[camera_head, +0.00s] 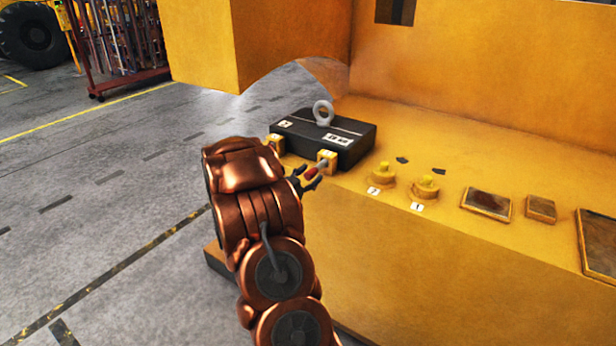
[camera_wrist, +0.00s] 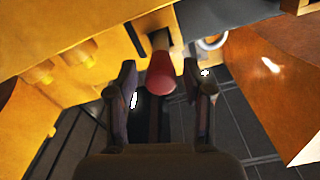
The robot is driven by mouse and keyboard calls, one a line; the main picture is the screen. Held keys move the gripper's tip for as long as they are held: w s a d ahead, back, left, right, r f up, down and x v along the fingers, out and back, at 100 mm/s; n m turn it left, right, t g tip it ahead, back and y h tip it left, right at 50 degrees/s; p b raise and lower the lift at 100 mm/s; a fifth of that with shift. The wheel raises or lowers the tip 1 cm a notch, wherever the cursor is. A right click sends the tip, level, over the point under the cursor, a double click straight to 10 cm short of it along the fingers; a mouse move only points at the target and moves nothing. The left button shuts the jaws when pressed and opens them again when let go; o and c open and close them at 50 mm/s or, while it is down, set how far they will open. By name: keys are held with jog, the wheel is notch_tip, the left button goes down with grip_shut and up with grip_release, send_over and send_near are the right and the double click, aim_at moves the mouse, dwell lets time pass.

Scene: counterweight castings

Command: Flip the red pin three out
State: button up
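The red pin (camera_head: 311,172) sticks out of a yellow lug (camera_head: 328,160) at the front of a dark casting (camera_head: 325,137). In the wrist view its red end (camera_wrist: 161,72) is in the middle, between my two fingertips. My gripper (camera_wrist: 159,76) is open, with a visible gap on each side of the pin. The number on this lug's label is too small to read.
The casting bears an eye bolt (camera_head: 323,113) and sits on a yellow machine ledge (camera_head: 450,250). Two yellow knobs (camera_head: 383,174) (camera_head: 426,187) labelled 2 and 1 stand to the right. A yellow block (camera_head: 290,40) overhangs behind. Grey floor lies free at left.

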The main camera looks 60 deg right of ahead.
dwell(0.3)
jog(key=a, duration=1.2)
jog(key=shift+w, duration=0.25)
